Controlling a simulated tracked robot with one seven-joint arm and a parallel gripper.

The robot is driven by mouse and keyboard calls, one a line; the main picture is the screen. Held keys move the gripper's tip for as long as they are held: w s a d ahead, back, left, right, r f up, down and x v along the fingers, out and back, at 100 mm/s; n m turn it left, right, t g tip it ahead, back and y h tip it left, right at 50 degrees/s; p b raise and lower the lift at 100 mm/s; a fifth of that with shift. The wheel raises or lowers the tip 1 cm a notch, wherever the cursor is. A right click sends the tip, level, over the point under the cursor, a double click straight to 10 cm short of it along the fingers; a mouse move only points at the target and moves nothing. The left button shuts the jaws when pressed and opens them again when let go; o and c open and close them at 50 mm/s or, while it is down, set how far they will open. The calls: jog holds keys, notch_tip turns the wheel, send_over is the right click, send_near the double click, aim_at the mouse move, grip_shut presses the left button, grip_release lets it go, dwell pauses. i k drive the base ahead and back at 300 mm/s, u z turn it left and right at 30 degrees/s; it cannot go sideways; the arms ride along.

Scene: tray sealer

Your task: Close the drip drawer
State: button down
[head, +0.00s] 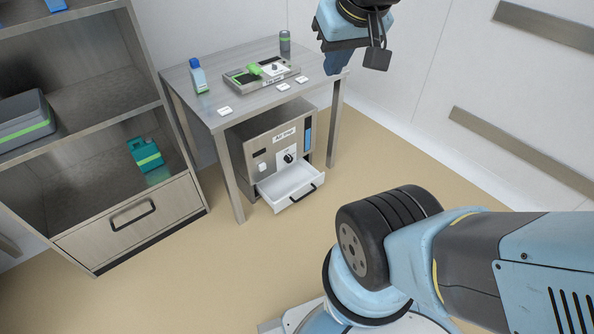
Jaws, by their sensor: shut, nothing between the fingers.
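The drip drawer (278,188) is a white open-topped drawer with a black bar handle (303,193) on its front. It stands pulled out from the bottom of a grey metal machine (255,143) under the table, and its inside looks empty. The machine front carries a black knob, a small dark display and a blue strip. My gripper (334,66) is at the top of the head view, near the table's right end. It is shut and empty, and appears well above and apart from the drawer.
The metal table (205,112) bears a grey device with a green part (262,72), a blue-capped bottle (198,76), a grey canister (285,43) and small white labels. A shelf unit (185,196) with a closed drawer stands at left. Floor before the drip drawer is clear.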

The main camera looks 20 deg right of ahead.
aim_at(291, 184)
jog(key=z, duration=0.05)
jog(key=k, duration=0.9)
jog(key=z, duration=0.8)
jog(key=i, duration=1.3)
jog(key=u, duration=0.95)
jog(key=i, duration=0.35)
jog(key=z, duration=0.05)
